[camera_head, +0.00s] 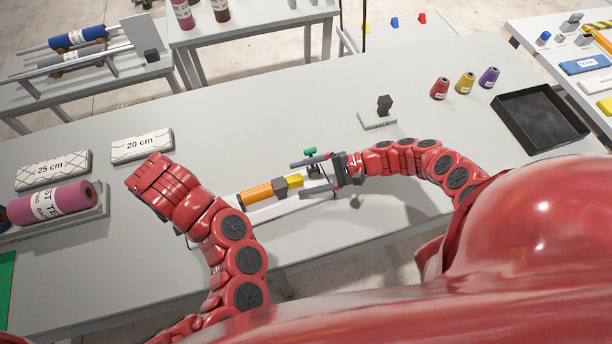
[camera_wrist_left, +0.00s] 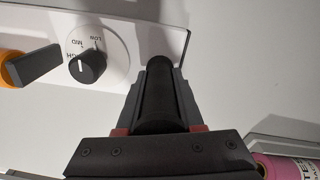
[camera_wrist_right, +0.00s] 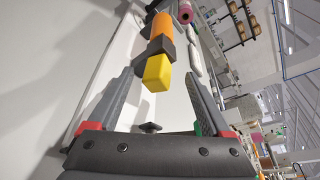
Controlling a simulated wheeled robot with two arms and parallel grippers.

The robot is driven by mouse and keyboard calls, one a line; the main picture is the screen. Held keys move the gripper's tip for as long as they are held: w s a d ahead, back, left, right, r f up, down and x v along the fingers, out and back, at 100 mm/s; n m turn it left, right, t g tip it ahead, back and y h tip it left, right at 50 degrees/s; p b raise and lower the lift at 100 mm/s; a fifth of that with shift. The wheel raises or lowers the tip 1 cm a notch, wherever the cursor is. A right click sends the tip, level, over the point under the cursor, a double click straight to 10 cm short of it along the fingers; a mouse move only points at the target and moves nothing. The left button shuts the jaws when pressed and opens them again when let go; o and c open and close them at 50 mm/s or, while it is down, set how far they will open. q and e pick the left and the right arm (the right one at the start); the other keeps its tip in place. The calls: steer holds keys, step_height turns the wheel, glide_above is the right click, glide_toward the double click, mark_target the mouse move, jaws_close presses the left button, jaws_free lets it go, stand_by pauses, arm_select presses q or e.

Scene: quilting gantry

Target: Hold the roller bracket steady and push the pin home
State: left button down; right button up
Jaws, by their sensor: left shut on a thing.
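The orange roller (camera_head: 254,193) lies over a white base (camera_head: 313,190), with a dark block (camera_head: 281,185) and a yellow end block (camera_head: 294,181) toward its right. Which part is the pin is unclear. My right gripper (camera_head: 308,177) is open at the yellow end; in the right wrist view the yellow block (camera_wrist_right: 158,72) is ahead between the fingers, not gripped. A green knob (camera_head: 310,151) is beside it. My left gripper (camera_wrist_left: 160,100) is shut on a black post (camera_wrist_left: 160,80), perhaps part of the bracket, at the base's edge; my arm hides it in the head view.
A dial (camera_wrist_left: 87,67) is on the white base near my left gripper. A pink roll (camera_head: 62,200) and label blocks (camera_head: 143,147) are left. Thread cones (camera_head: 465,83) and a black tray (camera_head: 541,118) are right. The bench behind the roller is mostly clear.

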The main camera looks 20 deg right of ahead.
steer(key=v, duration=1.2)
stand_by(0.4)
arm_select(q)
steer(key=shift+c, duration=2.3)
jaws_free()
